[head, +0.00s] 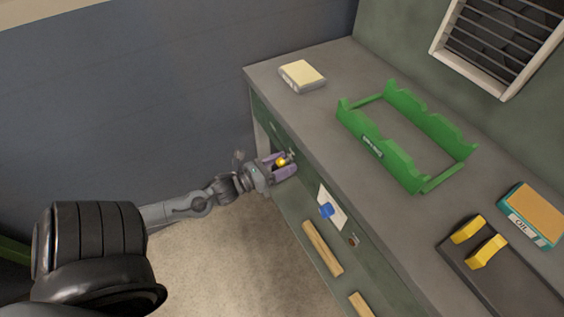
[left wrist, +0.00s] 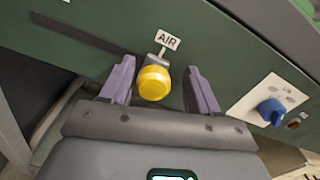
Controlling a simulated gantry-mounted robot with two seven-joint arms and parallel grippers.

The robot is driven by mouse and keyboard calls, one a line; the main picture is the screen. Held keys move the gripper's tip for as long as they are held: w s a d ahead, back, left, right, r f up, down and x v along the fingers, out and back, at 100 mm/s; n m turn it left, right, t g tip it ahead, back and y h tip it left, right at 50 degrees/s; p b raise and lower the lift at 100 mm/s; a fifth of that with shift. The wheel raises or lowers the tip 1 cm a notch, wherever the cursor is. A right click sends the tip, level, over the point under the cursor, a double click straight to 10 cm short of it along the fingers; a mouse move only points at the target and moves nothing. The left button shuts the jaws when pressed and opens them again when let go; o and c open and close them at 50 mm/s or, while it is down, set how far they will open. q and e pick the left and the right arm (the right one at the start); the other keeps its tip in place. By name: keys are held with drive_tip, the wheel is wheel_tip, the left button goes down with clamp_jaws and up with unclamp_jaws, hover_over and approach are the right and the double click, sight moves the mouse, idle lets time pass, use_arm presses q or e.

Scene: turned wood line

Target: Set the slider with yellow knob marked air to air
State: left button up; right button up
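The slider's yellow knob (left wrist: 153,83) sticks out from the green front of the bench, below a small white sign reading AIR (left wrist: 167,40). A dark slot (left wrist: 80,33) runs along the panel to the left of the knob. My left gripper (left wrist: 158,85) is open, with one purple finger on each side of the knob and visible gaps to both. In the head view the left gripper (head: 285,164) reaches the bench front, and the yellow knob (head: 281,162) shows between its fingers. My right gripper is not in view.
A blue knob (head: 326,210) on a white plate (head: 334,221) sits to the right on the same front. On the grey bench top (head: 310,110) are a green rack (head: 362,142), a pale block (head: 302,75), a teal-and-orange box (head: 533,213) and a dark tray (head: 490,285) with yellow pieces.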

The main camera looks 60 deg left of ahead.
use_arm(q)
drive_tip(key=shift+a, duration=0.15)
drive_tip(key=shift+s, duration=0.6)
drive_tip(key=s+p, duration=0.3)
drive_tip(key=s, duration=0.6)
drive_tip(key=shift+s, duration=0.3)
